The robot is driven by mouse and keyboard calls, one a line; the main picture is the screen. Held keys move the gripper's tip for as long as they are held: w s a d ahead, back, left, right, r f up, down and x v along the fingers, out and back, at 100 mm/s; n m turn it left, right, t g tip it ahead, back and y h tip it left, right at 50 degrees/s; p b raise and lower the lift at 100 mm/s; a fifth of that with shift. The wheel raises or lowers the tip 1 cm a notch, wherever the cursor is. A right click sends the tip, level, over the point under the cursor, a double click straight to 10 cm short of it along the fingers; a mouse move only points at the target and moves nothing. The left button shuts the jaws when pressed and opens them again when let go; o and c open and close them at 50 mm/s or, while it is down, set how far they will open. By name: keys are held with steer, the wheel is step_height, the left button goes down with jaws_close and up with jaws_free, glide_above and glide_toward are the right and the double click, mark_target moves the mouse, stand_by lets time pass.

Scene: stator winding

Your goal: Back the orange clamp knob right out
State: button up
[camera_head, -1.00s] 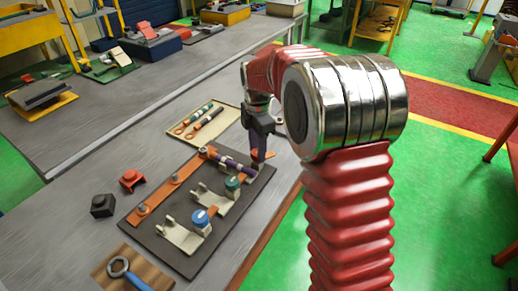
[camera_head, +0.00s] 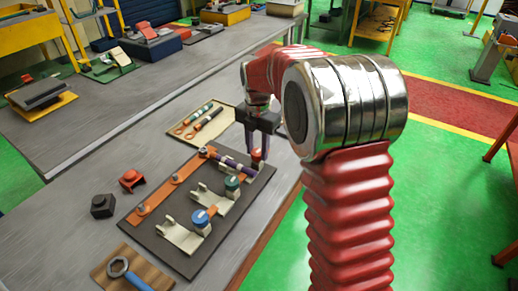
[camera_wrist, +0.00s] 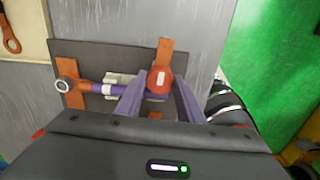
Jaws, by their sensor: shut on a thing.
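The orange clamp knob (camera_wrist: 160,79), a round red-orange cap with a pale mark, stands near the right end of the purple lead (camera_wrist: 106,89). In the head view the knob (camera_head: 257,155) is partly hidden by my fingers. My gripper (camera_wrist: 160,98) is shut on the knob, one purple finger on each side; the exact contact is hard to see. In the head view my gripper (camera_head: 257,143) points down over the far right corner of the dark board (camera_head: 237,215). An orange strip (camera_wrist: 166,50) shows above the knob in the wrist view.
Green (camera_head: 232,182) and blue (camera_head: 200,218) clamp knobs stand nearer on the board, beside the orange bar (camera_head: 168,188). A tray (camera_head: 188,113) with leads lies behind. A black block (camera_head: 103,206), red part (camera_head: 131,179) and blue-handled wrench (camera_head: 130,275) lie left and front.

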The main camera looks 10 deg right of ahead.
mark_target(257, 152)
steer(key=shift+f, duration=0.2)
steer(key=o, duration=1.1)
steer(key=shift+r, duration=0.1)
steer(key=shift+c, duration=0.2)
steer(key=shift+r, duration=0.1)
step_height(257, 152, up, 14)
steer(key=shift+f, duration=0.2)
